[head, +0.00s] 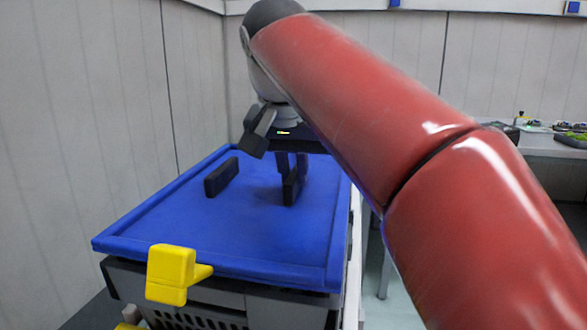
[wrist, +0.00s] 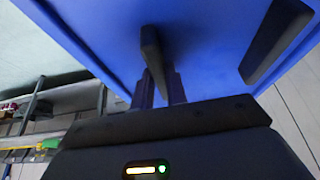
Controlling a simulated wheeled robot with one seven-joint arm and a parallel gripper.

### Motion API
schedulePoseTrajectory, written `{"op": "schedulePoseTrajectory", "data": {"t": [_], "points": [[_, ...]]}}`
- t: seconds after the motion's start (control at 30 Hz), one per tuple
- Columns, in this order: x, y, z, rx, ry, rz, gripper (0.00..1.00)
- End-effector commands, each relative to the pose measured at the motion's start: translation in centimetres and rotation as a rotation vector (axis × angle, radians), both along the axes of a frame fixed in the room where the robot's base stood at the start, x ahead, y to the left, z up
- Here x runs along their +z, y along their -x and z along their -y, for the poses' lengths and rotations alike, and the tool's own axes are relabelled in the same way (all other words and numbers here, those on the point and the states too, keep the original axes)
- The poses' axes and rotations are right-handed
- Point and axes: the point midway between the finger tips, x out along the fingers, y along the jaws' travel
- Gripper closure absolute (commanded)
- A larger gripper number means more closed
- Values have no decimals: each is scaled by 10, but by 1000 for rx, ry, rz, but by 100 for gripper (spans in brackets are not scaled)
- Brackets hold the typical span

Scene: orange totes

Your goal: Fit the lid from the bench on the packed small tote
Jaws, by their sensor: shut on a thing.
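The lid (head: 200,225) is a blue rectangular panel with a raised border and two dark upright handles. It lies over a grey tote (head: 205,302), whose slotted front wall shows below the lid's near edge. My gripper (head: 289,172) is shut on the right handle (head: 293,188). The left handle (head: 221,177) stands free. In the wrist view the fingers (wrist: 158,85) meet the held handle (wrist: 151,58) above the blue lid (wrist: 205,30). I cannot tell whether the lid is seated on the rim all round. The tote's contents are hidden.
A yellow latch-like piece (head: 170,273) stands up at the lid's near edge. Grey wall panels (head: 95,95) rise close on the left and behind. A bench (head: 545,146) with small items stands at the far right. Floor shows between the tote and that bench.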

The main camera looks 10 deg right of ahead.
Motion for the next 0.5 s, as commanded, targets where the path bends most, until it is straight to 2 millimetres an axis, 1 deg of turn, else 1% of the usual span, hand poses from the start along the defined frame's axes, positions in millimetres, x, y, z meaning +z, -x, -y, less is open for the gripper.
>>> {"op": "schedulePoseTrajectory", "data": {"t": [0.5], "points": [[-10,0,0,0,-1,1,100]]}}
